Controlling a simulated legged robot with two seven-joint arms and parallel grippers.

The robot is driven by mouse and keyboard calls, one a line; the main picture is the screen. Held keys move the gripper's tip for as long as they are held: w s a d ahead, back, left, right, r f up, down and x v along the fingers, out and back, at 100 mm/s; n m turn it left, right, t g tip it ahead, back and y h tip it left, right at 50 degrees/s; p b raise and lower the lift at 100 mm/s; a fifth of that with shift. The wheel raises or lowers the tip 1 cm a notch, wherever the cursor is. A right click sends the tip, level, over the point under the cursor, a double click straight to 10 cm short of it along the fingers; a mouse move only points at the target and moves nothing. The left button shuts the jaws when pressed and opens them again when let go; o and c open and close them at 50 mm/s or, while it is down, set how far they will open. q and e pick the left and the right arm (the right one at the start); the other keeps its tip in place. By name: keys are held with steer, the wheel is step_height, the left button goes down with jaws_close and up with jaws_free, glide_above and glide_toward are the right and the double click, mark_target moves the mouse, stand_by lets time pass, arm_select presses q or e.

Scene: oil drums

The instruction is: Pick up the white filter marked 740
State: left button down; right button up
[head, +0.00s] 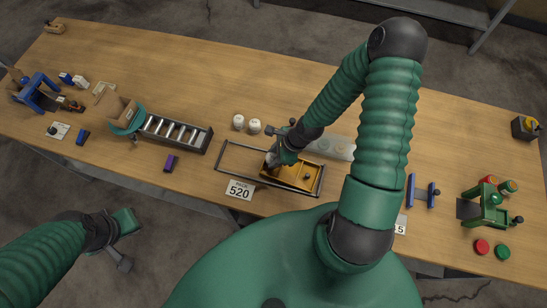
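Two small white cylinders, a left one (238,122) and a right one (255,127), stand side by side on the table behind the black wire rack. They look like filters, but any marks on them are too small to read. My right gripper (273,163) is low over the left end of a yellow tray (310,182) in the rack, in front of and right of the white cylinders. Its fingers are partly hidden, and I cannot tell if they hold anything. My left gripper (128,240) hangs off the table's front edge, away from the cylinders; its opening is unclear.
A card reading 520 (239,190) is at the rack's (240,145) front left. A slotted dark rack (176,132) stands to the left. A green fixture (487,208) is at right. The table's back middle is clear.

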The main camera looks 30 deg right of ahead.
steer(key=shift+w+a+r, duration=0.1)
steer(key=shift+a, duration=0.35)
jaws_close()
steer(key=shift+d, duration=0.1)
